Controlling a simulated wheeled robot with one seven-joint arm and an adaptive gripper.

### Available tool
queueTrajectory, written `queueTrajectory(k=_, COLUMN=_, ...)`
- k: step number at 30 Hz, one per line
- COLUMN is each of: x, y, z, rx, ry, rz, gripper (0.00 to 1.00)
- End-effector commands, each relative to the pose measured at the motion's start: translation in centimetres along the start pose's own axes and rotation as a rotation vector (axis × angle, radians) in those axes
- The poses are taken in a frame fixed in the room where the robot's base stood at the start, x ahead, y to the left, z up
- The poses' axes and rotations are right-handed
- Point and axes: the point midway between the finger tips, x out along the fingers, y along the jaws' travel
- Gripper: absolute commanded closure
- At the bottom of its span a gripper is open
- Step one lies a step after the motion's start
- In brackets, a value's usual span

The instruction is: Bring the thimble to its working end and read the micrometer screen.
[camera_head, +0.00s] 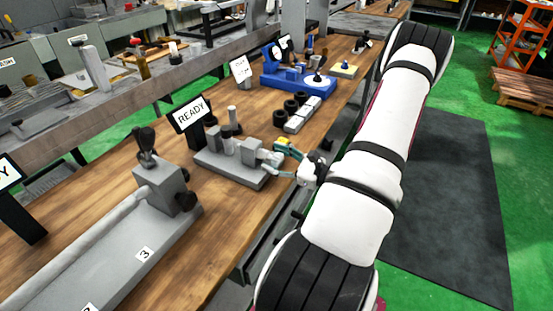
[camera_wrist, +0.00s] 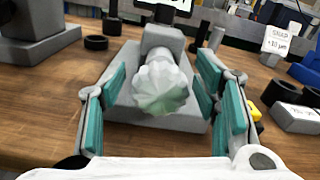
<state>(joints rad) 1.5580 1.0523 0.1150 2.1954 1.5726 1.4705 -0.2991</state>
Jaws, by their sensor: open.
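The micrometer's thimble (camera_wrist: 161,84) is a pale, fluted knob at the near end of a grey bench fixture (camera_head: 226,164). In the wrist view it stands between the two teal-padded fingers of my gripper (camera_wrist: 162,72). The fingers are open, with a visible gap on each side of the thimble. In the head view my gripper (camera_head: 281,160) reaches in from the right at the fixture's right end, around the thimble (camera_head: 269,157). The micrometer screen (camera_head: 192,112) behind the fixture reads "READY". In the wrist view the screen is mostly cut off at the top.
A larger grey device with dark knobs (camera_head: 162,184) stands to the left on the wooden bench (camera_head: 222,210). Black rings and grey blocks (camera_head: 302,114) lie behind my gripper. A blue instrument (camera_head: 296,82) and a "SNAP" sign (camera_wrist: 276,41) are farther back.

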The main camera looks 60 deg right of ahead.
Motion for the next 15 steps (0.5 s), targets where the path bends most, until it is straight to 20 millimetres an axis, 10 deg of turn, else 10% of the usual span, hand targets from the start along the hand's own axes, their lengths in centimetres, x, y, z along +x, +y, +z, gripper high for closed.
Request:
queueTrajectory(k=4, x=-0.02, y=-0.01, z=-0.01, rx=0.000, ry=0.000, rz=0.000, gripper=0.44)
queueTrajectory(k=11, x=-0.04, y=-0.01, z=-0.01, rx=0.000, ry=0.000, rz=0.000, gripper=0.93)
queueTrajectory(k=15, x=-0.04, y=-0.01, z=0.00, rx=0.001, ry=0.000, rz=0.000, gripper=0.93)
